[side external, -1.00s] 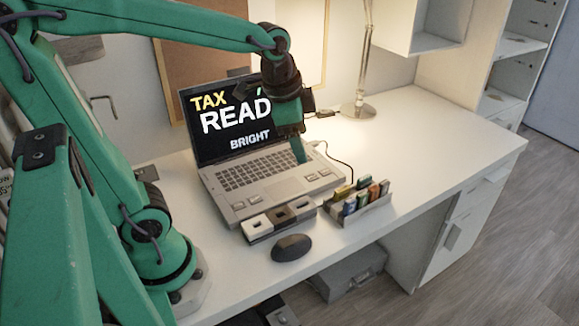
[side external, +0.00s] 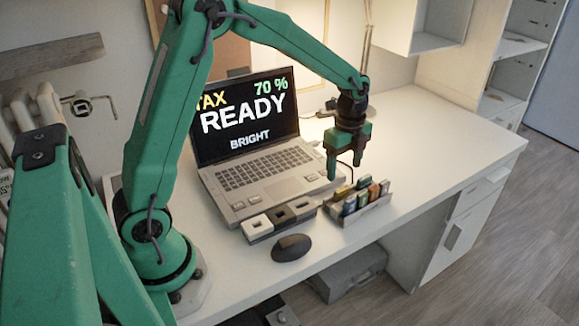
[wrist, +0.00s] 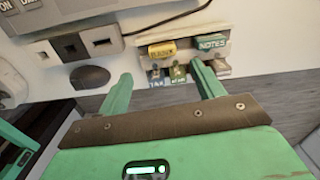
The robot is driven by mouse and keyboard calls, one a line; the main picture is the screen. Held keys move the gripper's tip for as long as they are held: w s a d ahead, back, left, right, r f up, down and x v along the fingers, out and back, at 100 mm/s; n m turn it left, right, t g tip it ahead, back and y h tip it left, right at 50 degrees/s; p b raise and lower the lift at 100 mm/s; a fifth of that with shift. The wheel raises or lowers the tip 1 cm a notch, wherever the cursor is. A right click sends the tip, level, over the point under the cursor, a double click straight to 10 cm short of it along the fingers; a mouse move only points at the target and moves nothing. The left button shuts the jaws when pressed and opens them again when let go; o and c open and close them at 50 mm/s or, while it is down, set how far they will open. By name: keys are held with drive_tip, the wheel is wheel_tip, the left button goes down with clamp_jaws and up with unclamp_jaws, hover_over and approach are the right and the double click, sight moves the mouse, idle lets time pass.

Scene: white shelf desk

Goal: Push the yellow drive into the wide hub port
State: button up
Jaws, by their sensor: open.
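The yellow drive (wrist: 162,50) stands in the back row of a small light holder (side external: 366,211), left of a teal drive marked NOTES (wrist: 210,43). In the side view the yellow drive (side external: 343,191) is at the holder's back left. My gripper (side external: 344,170) is open and empty, pointing down above the holder. In the wrist view my two fingers (wrist: 161,70) are apart, with the yellow drive showing between and beyond their tips. The hub (side external: 280,218) lies left of the holder, with dark port openings. I cannot tell surely which port is widest.
The open laptop (side external: 265,178) stands behind the hub, its screen reading READY and 70 %. A dark mouse (side external: 291,247) lies in front of the hub, near the desk's front edge. A black cable (wrist: 165,22) runs behind the holder. The desk's right side is clear.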

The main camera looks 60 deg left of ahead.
sight(342, 188)
drive_tip(key=shift+w+f, duration=0.25)
drive_tip(key=shift+f, duration=0.15)
drive_tip(key=shift+f, duration=1.3)
drive_tip(key=shift+f, duration=0.1)
drive_tip(key=shift+a+f, duration=0.1)
drive_tip(key=shift+f, duration=2.4)
drive_tip(key=shift+c, duration=0.2)
drive_tip(key=c, duration=1)
